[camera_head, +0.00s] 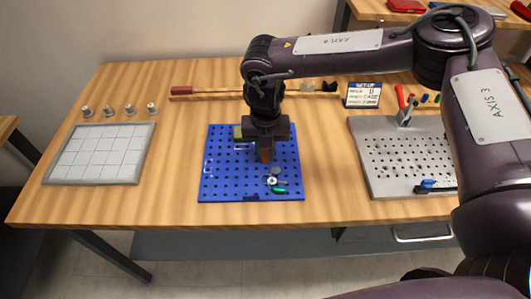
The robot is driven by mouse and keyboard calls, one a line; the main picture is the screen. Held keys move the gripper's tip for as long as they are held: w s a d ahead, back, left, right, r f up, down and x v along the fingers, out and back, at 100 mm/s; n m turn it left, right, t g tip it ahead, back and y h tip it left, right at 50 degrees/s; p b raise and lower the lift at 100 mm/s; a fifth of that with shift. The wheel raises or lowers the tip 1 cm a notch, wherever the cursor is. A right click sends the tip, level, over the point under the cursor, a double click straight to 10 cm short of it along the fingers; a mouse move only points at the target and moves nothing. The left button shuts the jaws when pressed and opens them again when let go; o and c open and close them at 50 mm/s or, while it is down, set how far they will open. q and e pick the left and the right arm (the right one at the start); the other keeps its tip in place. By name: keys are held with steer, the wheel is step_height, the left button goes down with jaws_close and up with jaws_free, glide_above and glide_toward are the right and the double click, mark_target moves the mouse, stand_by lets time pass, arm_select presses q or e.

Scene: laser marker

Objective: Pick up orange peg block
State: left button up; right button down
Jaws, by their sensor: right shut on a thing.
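The orange peg block (265,156) shows as a small orange patch between the fingers of my right gripper (264,155), above the blue pegboard (223,180). My right gripper points down and is shut on the orange block; the fingers hide most of it. I cannot tell whether the block still touches the board. My left gripper is not in view.
A green-yellow block (238,132), a grey round part (275,171), a white ring (271,181) and a green piece (279,191) lie on the blue board. A white gridded tray (60,172) is at left. A grey perforated plate (375,185) is at right.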

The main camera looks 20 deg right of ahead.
mark_target(265, 152)
step_height(265, 152, up, 20)
stand_by(0.6)
steer(key=shift+w, duration=0.1)
